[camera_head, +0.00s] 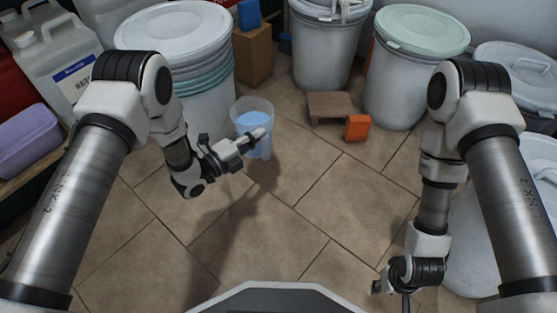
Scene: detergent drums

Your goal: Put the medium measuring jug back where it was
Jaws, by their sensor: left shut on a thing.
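A clear measuring jug (252,114) with light blue liquid in it is upright left of the picture's middle, beside the large drum on the left. My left gripper (248,141) is shut on the jug from the near side, and its fingers cover part of the jug's lower half. A dark shadow lies on the tiles near the jug; I cannot tell how far its base is from the floor. My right gripper (392,284) hangs low at the bottom right, away from the jug. Its fingers are too small and dark to read.
A white-lidded drum (205,100) stands left of the jug, with a cardboard box (252,55) behind. More drums (400,90) stand at the back right. A low brown stool (331,105) and an orange block (357,127) are on the floor. The central tiles are clear.

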